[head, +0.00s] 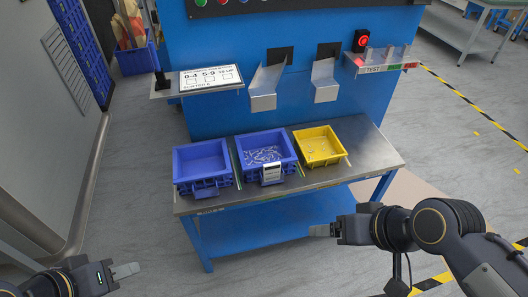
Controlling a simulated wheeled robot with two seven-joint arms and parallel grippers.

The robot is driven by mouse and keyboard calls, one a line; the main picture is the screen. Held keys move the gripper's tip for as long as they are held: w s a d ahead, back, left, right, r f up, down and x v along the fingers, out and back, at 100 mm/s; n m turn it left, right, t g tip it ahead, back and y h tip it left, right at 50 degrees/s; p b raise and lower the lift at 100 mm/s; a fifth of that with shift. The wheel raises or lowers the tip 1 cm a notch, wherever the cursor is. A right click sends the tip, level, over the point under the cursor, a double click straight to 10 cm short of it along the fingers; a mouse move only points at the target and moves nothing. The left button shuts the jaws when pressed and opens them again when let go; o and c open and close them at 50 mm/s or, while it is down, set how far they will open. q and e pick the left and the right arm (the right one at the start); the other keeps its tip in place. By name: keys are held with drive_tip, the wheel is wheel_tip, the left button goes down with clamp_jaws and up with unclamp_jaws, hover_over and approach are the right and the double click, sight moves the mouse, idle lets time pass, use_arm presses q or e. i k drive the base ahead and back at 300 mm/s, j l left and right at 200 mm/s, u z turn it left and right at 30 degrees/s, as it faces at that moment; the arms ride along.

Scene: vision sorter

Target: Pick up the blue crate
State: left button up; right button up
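Two blue crates stand side by side on the metal-topped table. The left blue crate (203,182) looks empty. The middle blue crate (251,175) holds many small light-coloured parts and has a white label on its front. My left gripper (126,270) is at the lower left, apart from the table and the crates. My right gripper (320,230) is in front of the table, below and to the right of the crates, touching neither. Neither visibly holds anything.
A yellow crate (336,156) with a few small parts stands right of the blue crates. The table (378,158) has bare metal at its right end. Behind it is a blue machine (225,118) with two metal chutes and a sign. Another blue bin (137,61) stands on the floor at back left.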

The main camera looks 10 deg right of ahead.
sight(253, 150)
drive_tip(key=i+l+u, duration=0.1)
drive_tip(key=i+l, duration=0.15)
drive_tip(key=i, duration=0.2)
drive_tip(key=i+l, duration=0.3)
drive_tip(key=i, duration=0.15)
drive_tip(key=u, duration=0.05)
